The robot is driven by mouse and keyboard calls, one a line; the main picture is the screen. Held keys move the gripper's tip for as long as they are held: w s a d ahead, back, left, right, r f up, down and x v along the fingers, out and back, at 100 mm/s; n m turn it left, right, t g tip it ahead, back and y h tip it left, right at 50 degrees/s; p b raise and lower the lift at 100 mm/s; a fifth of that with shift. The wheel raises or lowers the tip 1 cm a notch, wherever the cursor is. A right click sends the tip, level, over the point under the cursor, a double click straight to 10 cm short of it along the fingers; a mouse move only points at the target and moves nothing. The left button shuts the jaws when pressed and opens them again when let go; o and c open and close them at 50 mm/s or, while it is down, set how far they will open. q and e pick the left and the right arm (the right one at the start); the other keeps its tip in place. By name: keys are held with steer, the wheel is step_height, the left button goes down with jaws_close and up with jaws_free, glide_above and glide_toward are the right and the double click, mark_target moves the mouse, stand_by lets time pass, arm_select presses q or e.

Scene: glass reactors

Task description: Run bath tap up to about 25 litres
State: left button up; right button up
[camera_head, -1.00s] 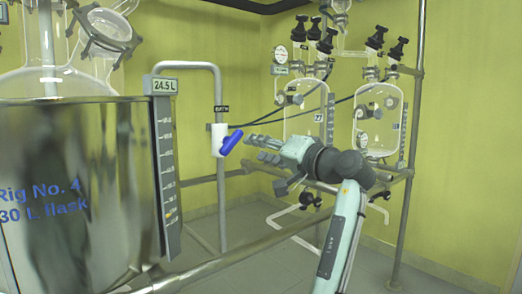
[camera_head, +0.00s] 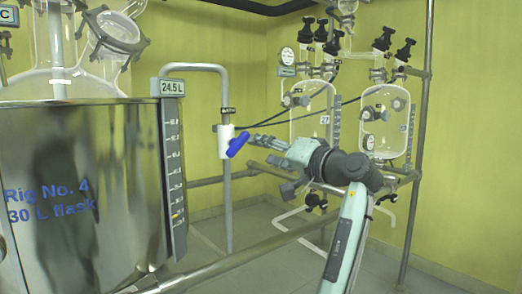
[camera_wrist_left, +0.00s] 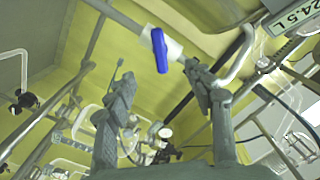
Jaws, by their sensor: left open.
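The tap has a white body (camera_head: 225,141) on a grey pipe, with a blue lever (camera_head: 238,144) tilted up to the right. A tag, apparently "BATH", sits above it. The display (camera_head: 172,87) on the steel bath (camera_head: 85,150) reads 24.5 L. My left gripper (camera_head: 265,148) is open and empty, just right of the lever, apparently without touching it. In the left wrist view the blue lever (camera_wrist_left: 160,50) appears just beyond the gap between the open fingers (camera_wrist_left: 158,72). My right gripper is not in view.
A level scale (camera_head: 173,175) runs down the bath's right side. Glass reactors (camera_head: 385,120) stand on a pipe frame behind my left arm. A metal rail (camera_head: 240,258) crosses the foreground. Open floor shows below the tap.

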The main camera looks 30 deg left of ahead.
mark_target(241, 145)
arm_select(q)
steer(key=o, duration=0.7)
steer(key=n, duration=0.2)
steer(key=n+p, duration=0.1)
steer(key=n, duration=0.1)
steer(key=a+n, duration=0.1)
steer(key=n, duration=0.2)
steer(key=shift+w+r+p, duration=0.2)
steer(key=shift+p, duration=0.2)
steer(key=shift+o, duration=0.3)
steer(key=n, duration=0.3)
steer(key=a+n+p, duration=0.1)
steer(key=n, duration=0.6)
steer(key=shift+w+a+f+p, duration=0.15)
steer(key=shift+w+p, duration=0.1)
steer(key=shift+p, duration=0.1)
steer(key=p+x, duration=0.1)
steer(key=x, duration=0.7)
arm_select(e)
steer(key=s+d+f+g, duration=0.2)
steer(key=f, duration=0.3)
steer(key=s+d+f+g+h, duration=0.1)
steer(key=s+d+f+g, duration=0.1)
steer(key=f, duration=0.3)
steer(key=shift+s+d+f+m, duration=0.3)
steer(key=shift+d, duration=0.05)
arm_select(q)
steer(key=shift+c, duration=0.6)
steer(key=shift+f, duration=0.1)
steer(key=c, duration=1)
